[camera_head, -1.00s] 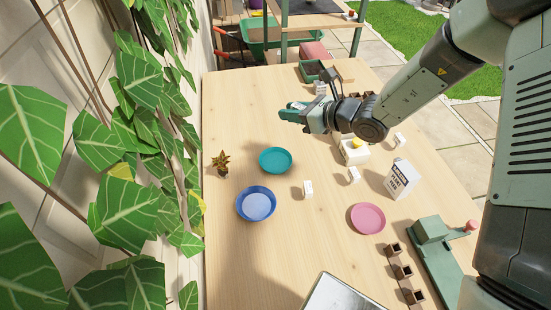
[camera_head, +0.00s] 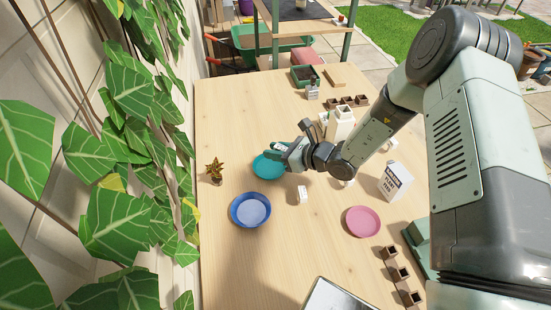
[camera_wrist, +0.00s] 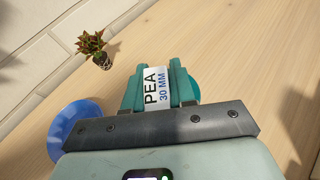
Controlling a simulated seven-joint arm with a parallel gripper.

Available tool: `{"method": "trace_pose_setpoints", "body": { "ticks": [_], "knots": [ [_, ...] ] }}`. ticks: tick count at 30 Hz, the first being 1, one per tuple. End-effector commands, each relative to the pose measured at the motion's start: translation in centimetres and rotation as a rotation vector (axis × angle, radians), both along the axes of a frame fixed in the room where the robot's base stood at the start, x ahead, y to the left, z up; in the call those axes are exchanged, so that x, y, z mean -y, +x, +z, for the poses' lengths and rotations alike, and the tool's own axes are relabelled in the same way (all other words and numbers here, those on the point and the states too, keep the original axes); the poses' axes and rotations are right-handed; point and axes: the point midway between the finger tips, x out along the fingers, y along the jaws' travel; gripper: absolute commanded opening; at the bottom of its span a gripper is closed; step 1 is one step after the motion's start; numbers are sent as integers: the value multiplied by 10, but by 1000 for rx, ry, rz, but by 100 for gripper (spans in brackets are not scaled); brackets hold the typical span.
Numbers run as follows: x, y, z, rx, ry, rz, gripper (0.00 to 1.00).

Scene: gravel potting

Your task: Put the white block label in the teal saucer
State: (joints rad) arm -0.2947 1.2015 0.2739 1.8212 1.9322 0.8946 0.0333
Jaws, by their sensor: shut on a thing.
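My gripper (camera_head: 281,148) is shut on a white block label (camera_wrist: 156,86) that reads "PEA 30 MM" in the wrist view. The label stands between the two teal fingers. The teal saucer (camera_head: 264,168) lies on the wooden table, and my gripper is over its right back edge, apart from it as far as I can tell.
A blue saucer (camera_head: 236,211) lies in front of the teal one, and a small potted plant (camera_head: 215,172) stands to its left. Another white block (camera_head: 302,194) stands to the front right. A pink saucer (camera_head: 363,221) and a white carton (camera_head: 394,181) are further right.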

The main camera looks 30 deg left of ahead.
Motion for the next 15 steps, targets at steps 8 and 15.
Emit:
{"method": "trace_pose_setpoints", "body": {
  "ticks": [8, 15],
  "knots": [
    [0, 0, -34, 0, 0, 0, 0],
    [0, 0, -34, 0, -1, 0, 0]
  ]
}}
